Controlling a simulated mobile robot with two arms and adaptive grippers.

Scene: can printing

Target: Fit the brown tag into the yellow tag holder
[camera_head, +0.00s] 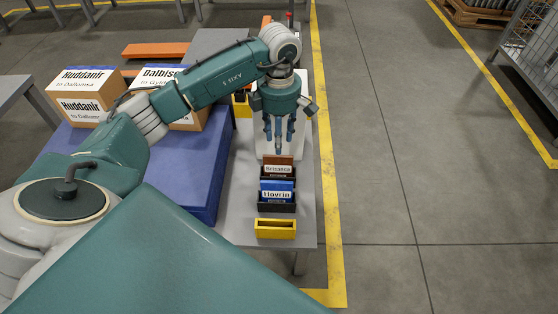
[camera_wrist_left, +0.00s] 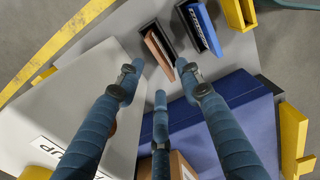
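The brown tag (camera_head: 285,160) stands in a black holder (camera_head: 264,173), with a white label on its front; it also shows in the left wrist view (camera_wrist_left: 159,50). The yellow tag holder (camera_head: 275,229) is empty at the near end of the row, and part of it shows at the top of the left wrist view (camera_wrist_left: 239,14). My left gripper (camera_head: 279,142) is open and empty, fingers down, just behind and above the brown tag. In the left wrist view its spread fingers (camera_wrist_left: 160,80) are apart from the tag. My right gripper is not in view.
A blue tag (camera_head: 277,185) stands in another black holder (camera_head: 276,207) between the brown tag and the yellow holder. The grey table (camera_head: 239,218) ends just past the yellow holder. Labelled boxes (camera_head: 76,95) stand on a blue surface (camera_head: 205,190) at left.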

